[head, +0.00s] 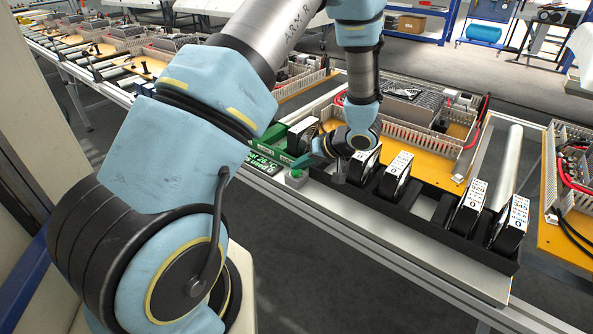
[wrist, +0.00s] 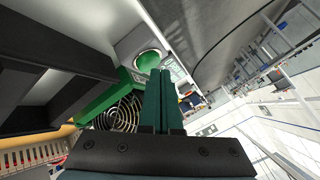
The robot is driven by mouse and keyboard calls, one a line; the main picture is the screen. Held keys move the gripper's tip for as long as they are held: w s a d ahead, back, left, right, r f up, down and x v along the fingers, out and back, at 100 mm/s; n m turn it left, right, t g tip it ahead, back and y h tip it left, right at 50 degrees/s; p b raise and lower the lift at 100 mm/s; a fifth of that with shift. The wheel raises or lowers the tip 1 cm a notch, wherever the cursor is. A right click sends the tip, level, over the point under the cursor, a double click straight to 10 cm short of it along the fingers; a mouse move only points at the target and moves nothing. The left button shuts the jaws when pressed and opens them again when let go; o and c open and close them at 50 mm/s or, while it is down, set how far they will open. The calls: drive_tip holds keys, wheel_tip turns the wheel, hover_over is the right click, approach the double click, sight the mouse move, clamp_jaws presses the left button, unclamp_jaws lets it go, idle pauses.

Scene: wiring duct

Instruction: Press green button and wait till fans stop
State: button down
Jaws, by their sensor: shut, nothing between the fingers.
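The green button (wrist: 148,63) is a round dome on a grey housing in the wrist view. It also shows in the head view (head: 296,173), beside a green sign with white lettering (head: 262,166). My gripper (wrist: 160,72) is shut and empty, its two dark green fingers side by side. In the wrist view the fingertips appear just below and right of the button; I cannot tell whether they touch it. A fan (wrist: 121,114) with a ringed wire guard sits in a green frame left of the fingers. I cannot tell whether it is turning.
A long black tray (head: 425,231) holds several black units with white labels, right of my gripper. Behind it are orange boards with beige wiring ducts (head: 455,160) and red cables. The rail-edged conveyor (head: 350,238) runs along the front. The floor before it is clear.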

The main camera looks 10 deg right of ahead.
sight(299, 173)
drive_tip(key=shift+f, duration=0.4)
idle(0.6)
drive_tip(key=shift+r, duration=0.1)
drive_tip(key=shift+r+p, duration=0.75)
drive_tip(key=shift+p, duration=0.5)
drive_tip(key=shift+r, duration=0.1)
wheel_tip(299, 173, up, 5)
drive_tip(key=p, duration=0.5)
drive_tip(key=shift+p, duration=0.4)
